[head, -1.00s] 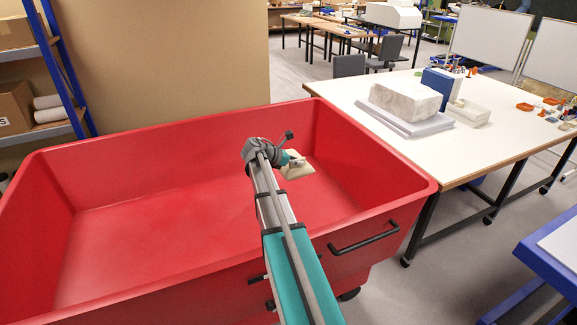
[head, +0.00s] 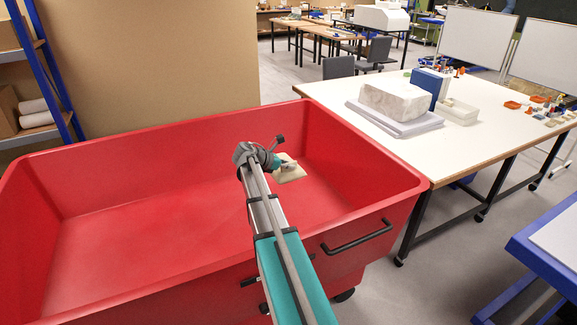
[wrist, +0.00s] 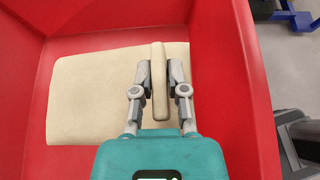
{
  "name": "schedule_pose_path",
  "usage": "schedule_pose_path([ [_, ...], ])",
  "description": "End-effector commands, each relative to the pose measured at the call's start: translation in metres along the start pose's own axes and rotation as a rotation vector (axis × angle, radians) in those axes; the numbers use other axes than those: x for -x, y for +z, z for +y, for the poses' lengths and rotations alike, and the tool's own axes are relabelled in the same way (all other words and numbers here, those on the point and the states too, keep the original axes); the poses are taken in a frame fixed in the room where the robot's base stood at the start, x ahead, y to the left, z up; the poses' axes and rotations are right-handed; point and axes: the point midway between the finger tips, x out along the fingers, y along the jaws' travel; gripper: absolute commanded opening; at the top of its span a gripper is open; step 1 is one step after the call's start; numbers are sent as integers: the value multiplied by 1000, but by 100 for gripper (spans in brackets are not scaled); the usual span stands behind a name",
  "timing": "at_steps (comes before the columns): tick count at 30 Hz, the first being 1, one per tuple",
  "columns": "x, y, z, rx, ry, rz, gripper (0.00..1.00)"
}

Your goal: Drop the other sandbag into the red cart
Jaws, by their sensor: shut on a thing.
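The beige sandbag (head: 291,173) is inside the red cart (head: 150,140), towards its right end. In the wrist view it is a flat pad (wrist: 95,95) with a narrow raised strip. My gripper (wrist: 160,78) is shut on this strip, one finger on each side. The gripper (head: 283,163) also shows in the head view, reaching down into the cart. Red cart walls (wrist: 240,90) surround the pad in the wrist view. I cannot tell whether the sandbag touches the cart floor. I see no second sandbag.
A white-topped table (head: 420,150) with a pale stone block (head: 395,100) stands to the right of the cart. A blue-framed shelf (head: 45,75) stands at the left behind it. The left part of the cart floor is bare.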

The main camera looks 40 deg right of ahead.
Motion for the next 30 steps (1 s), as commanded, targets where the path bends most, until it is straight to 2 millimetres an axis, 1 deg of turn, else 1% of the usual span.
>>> schedule_pose_path([
  [1, -4, -6, 0, -1, 1, -4, 0],
  [3, -6, -11, 0, -1, 1, -4, 0],
  [30, -40, -74, -2, -1, 2, -4, 0],
])
